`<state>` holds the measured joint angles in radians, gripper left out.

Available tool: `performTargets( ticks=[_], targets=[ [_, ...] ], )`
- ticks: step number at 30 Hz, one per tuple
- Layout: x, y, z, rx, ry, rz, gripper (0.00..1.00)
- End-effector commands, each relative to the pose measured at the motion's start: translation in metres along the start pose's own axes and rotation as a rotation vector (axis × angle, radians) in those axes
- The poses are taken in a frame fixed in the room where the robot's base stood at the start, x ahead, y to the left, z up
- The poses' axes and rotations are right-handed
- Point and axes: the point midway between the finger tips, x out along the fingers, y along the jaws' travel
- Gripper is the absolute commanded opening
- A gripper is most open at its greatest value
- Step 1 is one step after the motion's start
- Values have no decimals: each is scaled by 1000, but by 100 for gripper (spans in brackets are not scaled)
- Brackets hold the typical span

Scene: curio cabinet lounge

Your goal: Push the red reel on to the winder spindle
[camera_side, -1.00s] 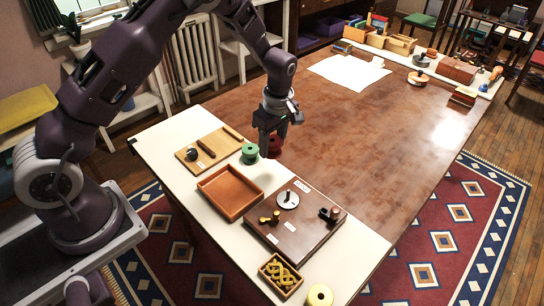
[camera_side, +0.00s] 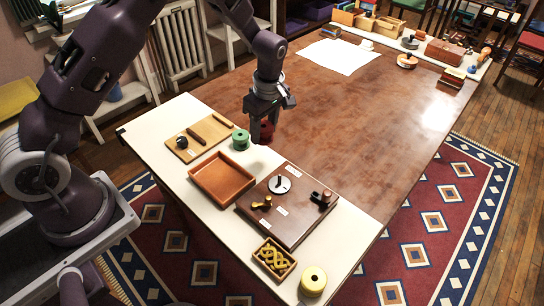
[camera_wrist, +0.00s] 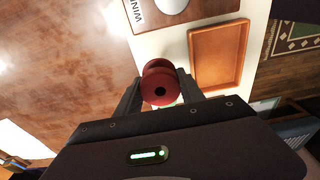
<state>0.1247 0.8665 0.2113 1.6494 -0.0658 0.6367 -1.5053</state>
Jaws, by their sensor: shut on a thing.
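The red reel (camera_side: 267,131) is between the fingers of my gripper (camera_side: 263,126), beyond the tray's far end in the side view. The wrist view shows the reel (camera_wrist: 160,84) gripped between both fingertips (camera_wrist: 160,92), with a dark hole in its end. I cannot tell whether it clears the table. The winder is a brown board (camera_side: 256,205) with a pale disc and short upright post, the spindle (camera_side: 280,183), apart from the reel. Part of the disc (camera_wrist: 172,5) shows at the wrist view's top edge.
A green reel (camera_side: 240,140) stands close left of my gripper. An empty orange-brown tray (camera_side: 222,196) lies between it and the winder. A dark knob (camera_side: 323,198) and brass fitting (camera_side: 262,203) rise from the board. The brown tabletop (camera_side: 350,130) to the right is clear.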

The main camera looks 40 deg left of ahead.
Motion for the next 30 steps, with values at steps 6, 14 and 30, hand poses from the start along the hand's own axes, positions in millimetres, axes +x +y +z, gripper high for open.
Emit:
performTargets(
  ticks=[6,14,30],
  targets=[
    [-28,-26,65,10,-1,3,0],
    [-42,-47,96,0,0,0,0],
    [-8,-47,100,0,0,-2,0]
  ],
)
